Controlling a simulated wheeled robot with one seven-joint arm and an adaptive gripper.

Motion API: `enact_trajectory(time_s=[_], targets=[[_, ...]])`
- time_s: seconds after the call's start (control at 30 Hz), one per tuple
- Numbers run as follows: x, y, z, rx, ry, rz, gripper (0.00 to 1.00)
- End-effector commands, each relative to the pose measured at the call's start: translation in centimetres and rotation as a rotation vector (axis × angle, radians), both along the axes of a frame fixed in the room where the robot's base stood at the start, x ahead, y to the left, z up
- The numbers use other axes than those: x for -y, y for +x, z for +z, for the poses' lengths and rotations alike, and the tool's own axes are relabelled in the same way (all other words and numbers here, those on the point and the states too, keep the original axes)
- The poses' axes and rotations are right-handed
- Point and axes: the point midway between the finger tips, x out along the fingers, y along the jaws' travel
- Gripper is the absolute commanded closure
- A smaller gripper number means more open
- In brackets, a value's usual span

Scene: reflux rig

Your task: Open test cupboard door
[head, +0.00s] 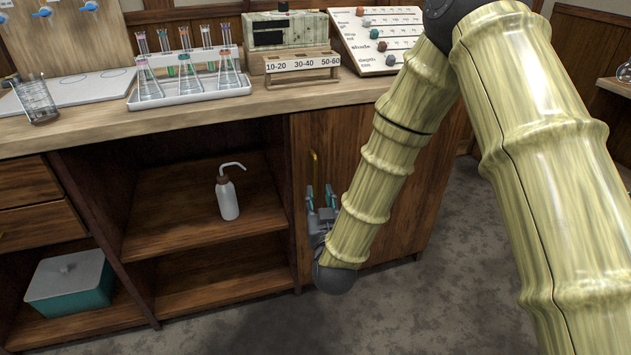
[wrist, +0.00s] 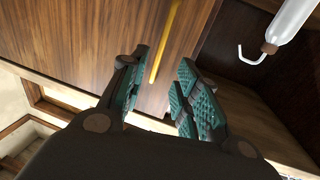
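The cupboard door (head: 405,205) is a brown wooden panel under the right part of the counter, and it looks closed. Its handle is a thin vertical yellow bar (head: 314,172) near the door's left edge. In the wrist view the yellow bar (wrist: 165,42) runs down toward the gap between my fingers. My gripper (head: 321,197) is in front of the door at the bar's lower part, with its teal pads apart. In the wrist view my gripper (wrist: 160,92) is open. I cannot tell whether either finger touches the bar. My arm hides part of the door.
Left of the door are open shelves with a white wash bottle (head: 227,193) and a teal box with a grey lid (head: 70,284). The counter (head: 90,130) holds a flask tray (head: 190,97), a labelled rack (head: 302,77) and a knob panel (head: 383,40). Floor in front is clear.

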Motion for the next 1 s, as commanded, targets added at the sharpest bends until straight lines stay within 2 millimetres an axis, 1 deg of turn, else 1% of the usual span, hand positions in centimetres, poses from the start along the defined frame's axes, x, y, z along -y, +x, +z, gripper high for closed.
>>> enact_trajectory(time_s=[0.4, 0.6, 0.8, 1.0], targets=[[-0.6, 6.3, -0.1, 0.001, 0.001, -0.002, 0.69], [-1.0, 8.8, -0.1, 0.000, 0.001, -0.001, 0.69], [-1.1, 9.9, 0.0, -0.001, 0.001, 0.000, 0.69], [-1.1, 10.0, 0.0, -0.002, 0.001, 0.000, 0.69]])
